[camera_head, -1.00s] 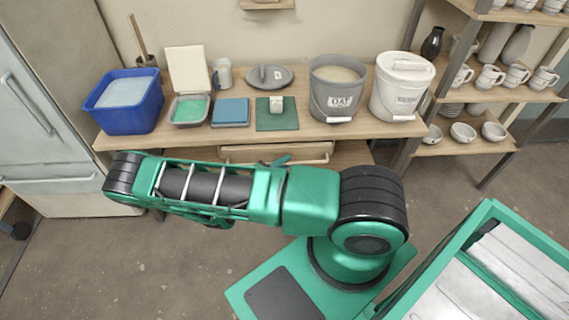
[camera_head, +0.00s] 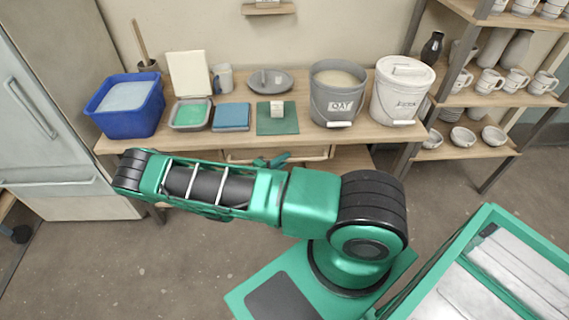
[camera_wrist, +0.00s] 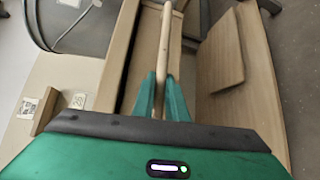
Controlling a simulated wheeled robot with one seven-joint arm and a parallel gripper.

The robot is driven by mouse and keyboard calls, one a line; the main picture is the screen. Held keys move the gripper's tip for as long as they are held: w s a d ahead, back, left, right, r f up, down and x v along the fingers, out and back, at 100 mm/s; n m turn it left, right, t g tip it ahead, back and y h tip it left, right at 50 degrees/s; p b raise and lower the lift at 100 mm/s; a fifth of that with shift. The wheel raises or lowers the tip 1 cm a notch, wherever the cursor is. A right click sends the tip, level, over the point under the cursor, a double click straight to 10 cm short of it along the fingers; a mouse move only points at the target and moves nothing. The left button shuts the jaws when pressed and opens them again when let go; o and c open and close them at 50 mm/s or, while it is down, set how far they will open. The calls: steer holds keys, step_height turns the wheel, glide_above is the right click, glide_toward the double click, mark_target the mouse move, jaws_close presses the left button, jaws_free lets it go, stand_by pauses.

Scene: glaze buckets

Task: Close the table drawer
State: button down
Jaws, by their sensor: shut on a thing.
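The table drawer (camera_head: 310,154) is under the front edge of the wooden table (camera_head: 345,137), and only a narrow strip of it shows past the edge in the head view. My arm hides part of its front. In the wrist view the drawer's pale wooden bar handle (camera_wrist: 165,45) runs up the picture from between my fingertips. My gripper (camera_wrist: 162,85) is shut on this handle, one green finger on each side. In the head view my gripper (camera_head: 272,161) shows small at the drawer front, partly behind my arm.
On the tabletop stand a blue tub (camera_head: 127,105), a green tile (camera_head: 277,122), a grey bucket (camera_head: 335,95) and a white bucket (camera_head: 400,92). A shelf rack (camera_head: 470,147) with pottery is at the right. A lower shelf (camera_wrist: 245,75) lies beside the drawer in the wrist view.

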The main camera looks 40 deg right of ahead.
steer(key=shift+w+d, duration=0.1)
steer(key=shift+w, duration=0.05)
steer(key=c, duration=2)
jaws_free()
steer(key=shift+f, duration=0.1)
steer(key=shift+c, duration=0.2)
steer(key=v, duration=1.1)
